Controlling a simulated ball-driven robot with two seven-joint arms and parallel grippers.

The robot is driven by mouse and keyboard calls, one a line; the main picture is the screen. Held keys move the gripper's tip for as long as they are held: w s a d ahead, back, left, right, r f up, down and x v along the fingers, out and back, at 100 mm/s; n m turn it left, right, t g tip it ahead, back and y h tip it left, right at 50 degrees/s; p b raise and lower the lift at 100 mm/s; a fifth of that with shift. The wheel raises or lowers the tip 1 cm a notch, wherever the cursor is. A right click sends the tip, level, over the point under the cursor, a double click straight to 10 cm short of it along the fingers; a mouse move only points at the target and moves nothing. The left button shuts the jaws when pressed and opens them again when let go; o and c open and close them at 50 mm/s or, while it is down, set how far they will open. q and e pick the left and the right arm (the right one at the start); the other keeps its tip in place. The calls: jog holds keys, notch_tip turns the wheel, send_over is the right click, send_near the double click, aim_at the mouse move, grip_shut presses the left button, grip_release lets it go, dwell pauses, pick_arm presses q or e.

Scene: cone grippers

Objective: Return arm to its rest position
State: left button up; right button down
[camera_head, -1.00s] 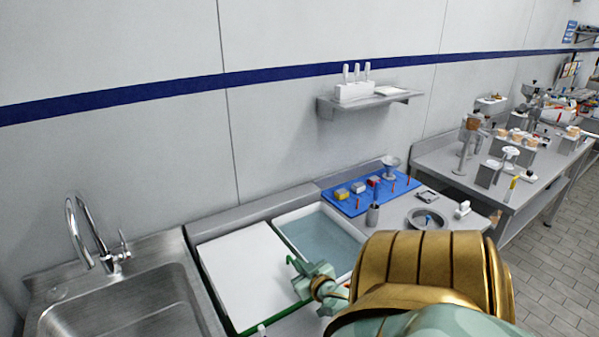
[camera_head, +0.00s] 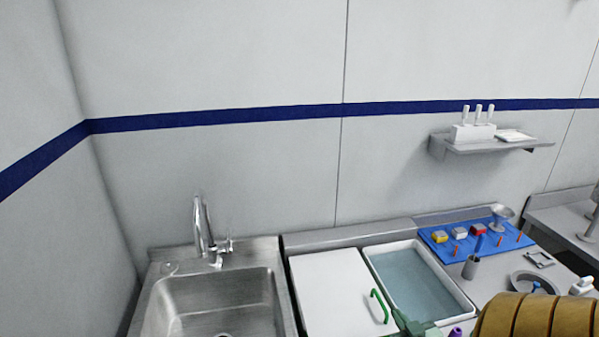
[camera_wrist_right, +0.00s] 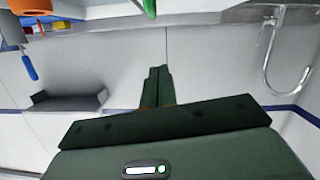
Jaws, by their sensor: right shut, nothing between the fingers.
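My right gripper (camera_head: 403,321) is at the bottom edge of the head view, just below the green handle (camera_head: 379,305). My gold-banded right arm fills the lower right corner. In the right wrist view its dark green fingers (camera_wrist_right: 157,84) are together, with nothing between them. My left gripper is in neither view.
The white lid (camera_head: 335,290) carries the green handle, beside a water-filled white basin (camera_head: 418,283). A steel sink (camera_head: 215,310) with a tap (camera_head: 205,235) is to the left. A blue mat (camera_head: 460,246) with small blocks lies right of the basin. A wall shelf (camera_head: 490,146) hangs above.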

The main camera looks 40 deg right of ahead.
jog(key=shift+w, duration=0.1)
jog(key=w+a+r+n+g+y, duration=0.1)
jog(key=w+a+n+g+y, duration=0.15)
jog(key=a, duration=0.55)
jog(key=w+a+r+n+g+y, duration=0.1)
jog(key=w+a+n, duration=0.3)
jog(key=a, duration=0.3)
jog(key=s+a+r+n+g, duration=0.2)
jog(key=s+a+r+n, duration=0.2)
jog(key=a+r+n, duration=0.45)
jog(key=s+a+f+m+g+y+b, duration=0.1)
jog(key=s+a+f+b, duration=0.1)
jog(key=f, duration=1)
jog(key=s+a+f+m+g+y+b, duration=0.1)
jog(key=a+f+b, duration=0.15)
jog(key=f, duration=0.95)
jog(key=s+a+f+m+g+y+b, duration=0.1)
jog(key=s+a+f+m+y+b, duration=0.15)
jog(key=f, duration=1.05)
jog(key=s+f+m+g+b, duration=0.2)
jog(key=s+f+b, duration=0.4)
jog(key=s+f, duration=1.3)
jog(key=shift+d+f+g+y, duration=0.3)
jog(key=shift+d+f+g, duration=0.1)
jog(key=shift+f+g, duration=0.25)
